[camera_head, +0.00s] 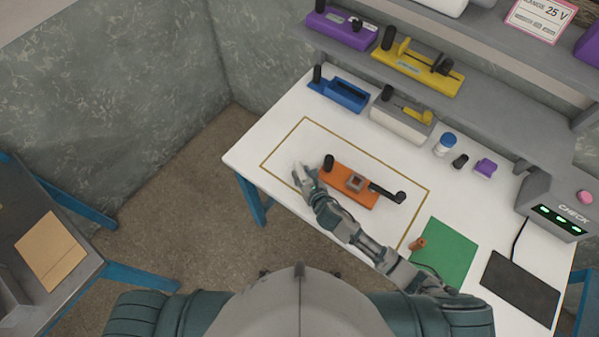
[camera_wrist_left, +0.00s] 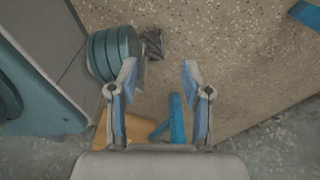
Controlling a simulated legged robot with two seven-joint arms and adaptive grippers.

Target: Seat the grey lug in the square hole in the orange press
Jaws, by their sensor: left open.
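The orange press (camera_head: 376,193) lies on the white table, with a black knob at its left end and a black lever at its right. Near its middle is a grey-edged square (camera_head: 355,182) with a reddish-brown centre, which looks like the square hole. I cannot make out the grey lug as a separate piece. My right gripper (camera_head: 303,172) is low over the table, just left of the press; whether its fingers hold anything is too small to tell. My left gripper (camera_wrist_left: 160,72) is open and empty above the floor, and does not show in the head view.
A green mat (camera_head: 444,252) has a small brown piece (camera_head: 418,243) at its left edge. A blue device (camera_head: 338,94), a grey-and-yellow device (camera_head: 402,118), a white bottle (camera_head: 445,145) and a purple piece (camera_head: 486,167) line the back. A check box (camera_head: 560,208) stands right. The table's left end is clear.

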